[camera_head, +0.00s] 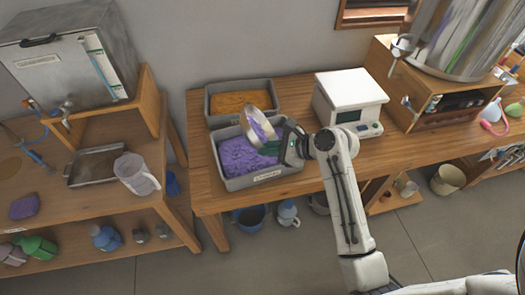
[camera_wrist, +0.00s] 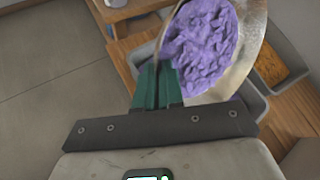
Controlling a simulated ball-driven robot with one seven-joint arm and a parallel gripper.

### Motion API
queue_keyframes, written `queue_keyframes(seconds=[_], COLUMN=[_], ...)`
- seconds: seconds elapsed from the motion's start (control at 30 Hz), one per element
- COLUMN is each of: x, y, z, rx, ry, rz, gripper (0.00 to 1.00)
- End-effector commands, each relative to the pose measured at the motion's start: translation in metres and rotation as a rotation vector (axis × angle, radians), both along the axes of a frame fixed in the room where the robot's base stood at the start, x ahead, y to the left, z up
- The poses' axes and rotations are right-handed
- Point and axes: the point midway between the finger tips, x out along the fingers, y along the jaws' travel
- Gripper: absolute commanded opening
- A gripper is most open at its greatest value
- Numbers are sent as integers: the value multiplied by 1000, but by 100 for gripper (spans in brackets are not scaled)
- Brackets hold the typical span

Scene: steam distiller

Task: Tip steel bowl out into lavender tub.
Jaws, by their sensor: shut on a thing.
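The steel bowl (camera_head: 247,117) is tilted steeply on edge above the right part of the lavender tub (camera_head: 222,174). My gripper (camera_head: 277,147), with green fingers, is shut on the bowl's rim at its right side. In the wrist view the fingers (camera_wrist: 158,82) meet the bowl's edge, and the bowl's pale metal wall (camera_wrist: 246,60) curves around a purple mass (camera_wrist: 203,42) that appears to lie in it. The grey tub has a label on its front and holds lumpy lavender material (camera_head: 238,158). The bowl hides the tub's back right part.
A grey tub of orange material (camera_head: 247,101) stands directly behind. A white balance-like device (camera_head: 348,98) is to the right on the same wooden table (camera_head: 290,92). A clear jug (camera_head: 136,174) and a metal tray (camera_head: 92,167) stand on the left table.

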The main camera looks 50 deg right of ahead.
Motion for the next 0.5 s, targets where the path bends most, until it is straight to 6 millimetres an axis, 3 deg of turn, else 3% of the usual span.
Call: queue_keyframes(seconds=[0.5], x=[-8], y=[-12], z=[-3], rx=[124], ry=[-88], rz=[-2], gripper=[0])
